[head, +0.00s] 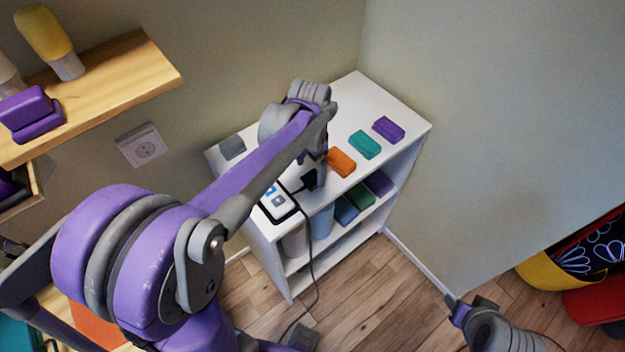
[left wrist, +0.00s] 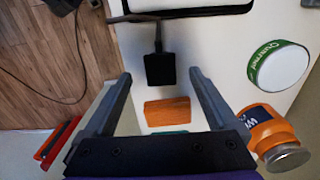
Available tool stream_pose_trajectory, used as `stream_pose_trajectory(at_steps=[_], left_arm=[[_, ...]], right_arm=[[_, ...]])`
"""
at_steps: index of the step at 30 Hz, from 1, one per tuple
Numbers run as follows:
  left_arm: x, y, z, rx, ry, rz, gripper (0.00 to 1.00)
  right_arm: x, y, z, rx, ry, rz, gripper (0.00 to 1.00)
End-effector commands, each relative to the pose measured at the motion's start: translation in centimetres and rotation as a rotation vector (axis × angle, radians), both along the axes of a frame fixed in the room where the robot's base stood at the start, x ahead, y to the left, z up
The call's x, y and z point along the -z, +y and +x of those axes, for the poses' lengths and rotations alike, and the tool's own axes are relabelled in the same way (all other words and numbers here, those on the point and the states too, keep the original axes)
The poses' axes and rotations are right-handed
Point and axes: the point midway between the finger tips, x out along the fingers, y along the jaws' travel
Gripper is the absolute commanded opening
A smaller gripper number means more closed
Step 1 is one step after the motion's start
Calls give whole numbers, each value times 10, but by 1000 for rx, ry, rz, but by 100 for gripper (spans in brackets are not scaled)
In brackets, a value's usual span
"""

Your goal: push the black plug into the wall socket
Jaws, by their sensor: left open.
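The black plug (head: 309,181) lies on the white shelf unit's top, its cable running down past the front edge to the floor. In the left wrist view the plug (left wrist: 160,70) is between the tips of my open left gripper (left wrist: 160,78), with a gap on both sides. In the head view my left gripper (head: 317,176) points down over the shelf top and partly hides the plug.
A device with a screen (head: 277,203) sits at the shelf's front left. Orange (head: 341,162), teal (head: 364,144) and purple (head: 388,129) blocks lie to the right. Two jars (left wrist: 279,66) stand beside the gripper. A wooden wall shelf (head: 110,82) juts out above the socket.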

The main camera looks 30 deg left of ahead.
Motion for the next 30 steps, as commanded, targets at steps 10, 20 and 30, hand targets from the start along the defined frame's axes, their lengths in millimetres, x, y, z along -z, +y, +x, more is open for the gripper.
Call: stream_pose_trajectory(at_steps=[10,20,30], left_arm=[[33,0,1,0,0,0,92],[52,0,1,0,0,0,92],[52,0,1,0,0,0,69]], right_arm=[[-1,0,0,0,-1,0,50],[1,0,0,0,1,0,50],[1,0,0,0,0,0,50]])
